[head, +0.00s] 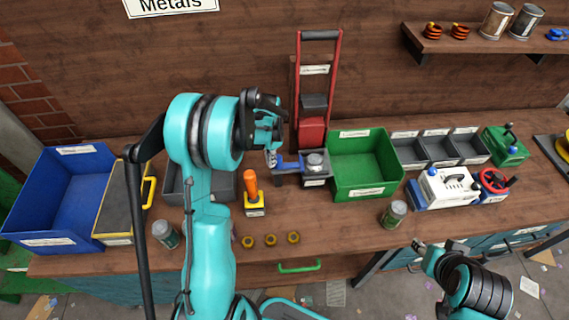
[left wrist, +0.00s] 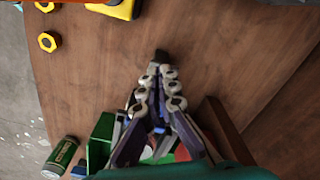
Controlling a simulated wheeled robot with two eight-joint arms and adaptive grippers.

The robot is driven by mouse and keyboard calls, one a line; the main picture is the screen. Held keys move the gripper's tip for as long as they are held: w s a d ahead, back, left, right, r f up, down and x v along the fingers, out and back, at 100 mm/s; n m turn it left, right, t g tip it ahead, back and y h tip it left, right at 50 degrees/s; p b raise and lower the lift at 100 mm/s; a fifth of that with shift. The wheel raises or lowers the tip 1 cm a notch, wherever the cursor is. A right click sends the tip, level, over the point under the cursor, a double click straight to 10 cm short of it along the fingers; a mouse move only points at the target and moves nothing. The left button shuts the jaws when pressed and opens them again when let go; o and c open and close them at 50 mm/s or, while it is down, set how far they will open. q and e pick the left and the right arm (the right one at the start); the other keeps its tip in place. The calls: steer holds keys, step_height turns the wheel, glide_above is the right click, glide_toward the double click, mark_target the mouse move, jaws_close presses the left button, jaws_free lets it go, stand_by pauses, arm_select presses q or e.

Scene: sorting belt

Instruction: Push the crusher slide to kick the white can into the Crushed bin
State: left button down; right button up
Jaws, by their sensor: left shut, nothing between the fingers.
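The crusher has a tall red frame (head: 333,85) with a dark handle on top, standing against the back wall. At its foot is a blue slide (head: 290,165). A pale round can-like top (head: 315,158) sits at the slide's right end; I cannot tell for sure that it is the white can. The green bin (head: 365,190) stands just right of it; its label is too small to read. My left gripper (head: 271,157) is shut and empty at the slide's left end; contact is unclear. It also shows in the left wrist view (left wrist: 160,70). My right gripper (head: 422,248) is low at right, its fingers unclear.
A blue bin (head: 65,195), a yellow-edged box (head: 120,205) and an orange-handled tool (head: 251,187) are at left. Grey trays (head: 440,148) and machines (head: 447,187) fill the right.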

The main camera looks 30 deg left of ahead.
mark_target(295, 166)
arm_select(q)
steer(key=shift+w+d+b, duration=0.1)
steer(key=shift+w+d, duration=0.65)
steer(key=shift+d, duration=0.45)
steer(key=shift+w+d+b, duration=0.15)
steer(key=shift+w+d, duration=0.6)
steer(key=shift+d, duration=0.5)
steer(key=shift+w+d+b, duration=0.1)
steer(key=shift+w+d, duration=0.65)
steer(key=shift+d, duration=0.45)
steer(key=shift+s+a+b, duration=0.55)
steer(key=shift+s+a, duration=2.05)
steer(key=shift+a, duration=1.7)
step_height(295, 166, up, 8)
steer(key=p, duration=0.5)
